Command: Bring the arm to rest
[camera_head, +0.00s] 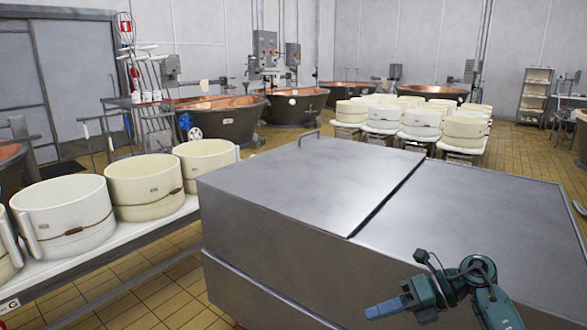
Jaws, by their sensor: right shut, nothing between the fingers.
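My right gripper (384,309) shows at the lower right of the head view, at the end of my teal right arm. It points to the left, and its blue fingers are shut with nothing between them. It appears in front of the near side of a large grey metal cabinet (310,185); I cannot tell the gap between them. My left gripper is not in view.
The cabinet's flat top fills the middle and right. Cream round moulds (145,185) stand on a white table (150,227) at the left. More moulds (384,115) stand behind. Copper vats (222,118) line the back. Tiled floor (165,285) shows between table and cabinet.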

